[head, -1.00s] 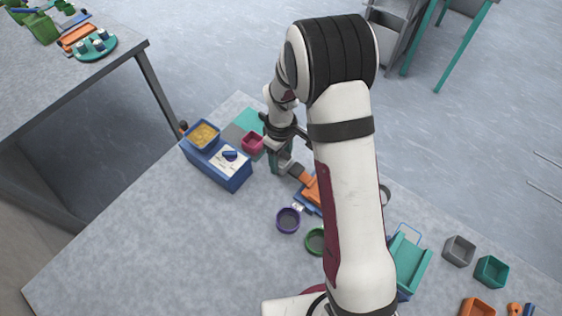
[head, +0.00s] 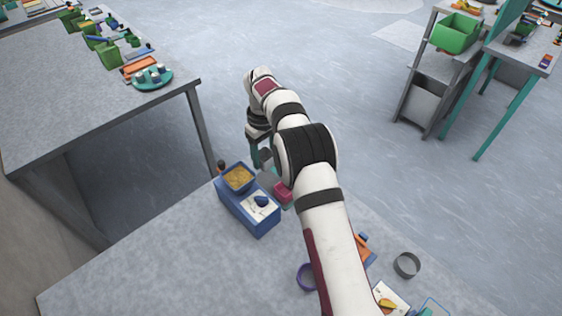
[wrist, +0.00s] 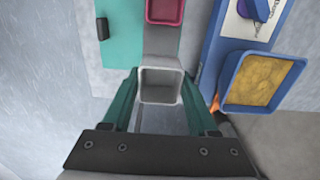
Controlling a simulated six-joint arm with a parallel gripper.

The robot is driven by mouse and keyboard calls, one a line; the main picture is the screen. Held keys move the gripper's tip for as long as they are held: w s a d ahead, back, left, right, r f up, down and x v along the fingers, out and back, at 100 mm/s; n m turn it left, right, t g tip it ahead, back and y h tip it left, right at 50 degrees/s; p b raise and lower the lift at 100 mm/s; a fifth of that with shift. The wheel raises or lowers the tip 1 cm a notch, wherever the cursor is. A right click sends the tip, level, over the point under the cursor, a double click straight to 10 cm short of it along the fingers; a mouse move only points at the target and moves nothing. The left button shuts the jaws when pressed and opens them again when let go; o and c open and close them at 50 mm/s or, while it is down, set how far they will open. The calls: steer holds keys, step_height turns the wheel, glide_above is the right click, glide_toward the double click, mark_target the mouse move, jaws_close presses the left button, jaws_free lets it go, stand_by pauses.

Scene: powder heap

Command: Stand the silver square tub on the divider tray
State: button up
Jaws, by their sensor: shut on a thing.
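The silver square tub (wrist: 160,86) is between the teal fingers of my gripper (wrist: 160,75), which is shut on it. It looks upright, its open top facing the wrist camera. In the head view my gripper (head: 261,152) is at the far table edge, left of a pink tub. A flat teal and grey piece, apparently the divider tray (wrist: 122,45), lies just beyond the held tub in the wrist view. The pink tub (wrist: 164,11) stands on its grey strip. I cannot tell whether the silver tub touches the tray. My arm hides most of the tray in the head view.
A blue stand (head: 246,212) beside the tray carries a tub of yellow powder (head: 239,178); this tub (wrist: 262,82) is close to my right finger in the wrist view. A purple ring (head: 306,277) and grey ring (head: 407,265) lie nearer. The front-left table is clear.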

mark_target(266, 179)
steer(key=shift+f, duration=3.05)
steer(key=shift+f, duration=0.45)
steer(key=o, duration=1.4)
steer(key=shift+o, duration=0.6)
step_height(266, 179, up, 7)
steer(key=shift+f, duration=0.15)
